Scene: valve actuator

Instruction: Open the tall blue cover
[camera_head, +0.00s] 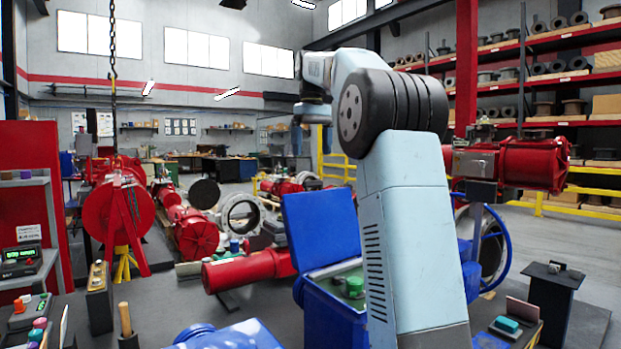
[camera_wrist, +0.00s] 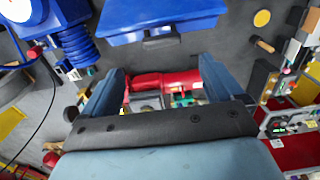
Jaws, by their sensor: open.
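A tall blue cover (camera_head: 322,232) stands raised at the back edge of a blue box (camera_head: 333,312) in the head view. The box top is exposed beside it, with a green round part (camera_head: 354,286) on it. My arm hides the box's right side. My gripper (camera_head: 311,138) hangs above and behind the cover, apart from it. In the wrist view my gripper (camera_wrist: 162,72) is open, with nothing between its fingers. A blue panel (camera_wrist: 160,17) with a dark handle-like part (camera_wrist: 162,41) lies beyond the fingertips; I cannot tell whether it is the same cover.
Red actuator bodies (camera_head: 247,270) lie left of the box. Another blue housing (camera_head: 228,336) is at the bottom edge. A blue handwheel (camera_head: 492,248) and a dark stand (camera_head: 551,295) are right of my arm. Some grey floor (camera_head: 590,250) is clear at the right.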

